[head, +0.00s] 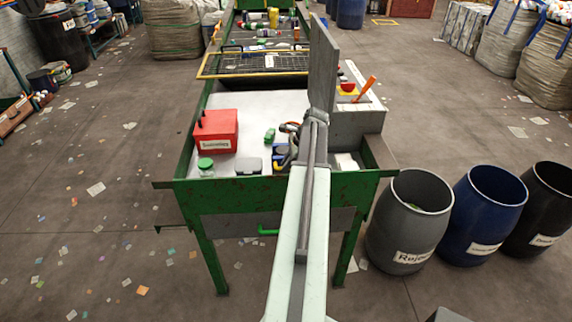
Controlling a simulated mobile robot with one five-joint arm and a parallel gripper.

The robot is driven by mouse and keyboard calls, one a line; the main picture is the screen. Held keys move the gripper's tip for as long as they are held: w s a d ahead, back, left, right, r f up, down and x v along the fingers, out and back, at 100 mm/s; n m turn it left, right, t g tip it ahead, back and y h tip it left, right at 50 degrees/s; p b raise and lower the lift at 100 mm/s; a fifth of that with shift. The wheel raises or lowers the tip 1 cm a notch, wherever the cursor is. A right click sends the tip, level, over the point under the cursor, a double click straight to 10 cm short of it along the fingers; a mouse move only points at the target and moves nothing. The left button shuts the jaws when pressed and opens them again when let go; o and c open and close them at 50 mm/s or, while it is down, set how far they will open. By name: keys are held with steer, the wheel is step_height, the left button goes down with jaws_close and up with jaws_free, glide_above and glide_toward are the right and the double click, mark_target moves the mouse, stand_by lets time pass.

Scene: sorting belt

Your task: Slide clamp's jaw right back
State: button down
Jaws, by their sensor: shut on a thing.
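My gripper (287,145) is at the near right part of the white belt top, partly hidden behind my own arm. It is shut on a part of the clamp, which I take to be its jaw; the grip is small and mostly covered. A blue piece with a little yellow (279,157) shows beside the gripper, and I take it for part of the clamp. How far the jaw sits along the clamp cannot be made out.
Left of my gripper are a red labelled box (216,132), a green-lidded jar (206,167), a dark grey case (248,166) and a small green item (270,135). A yellow-framed mesh gate (258,63) crosses the belt behind. Grey (407,224), blue (487,215) and black (543,208) barrels stand right.

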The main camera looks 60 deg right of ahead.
stand_by(0.4)
steer(key=s+a, duration=0.2)
steer(key=shift+a, duration=0.3)
steer(key=shift+w, duration=0.1)
steer(key=c, duration=1.4)
jaws_free()
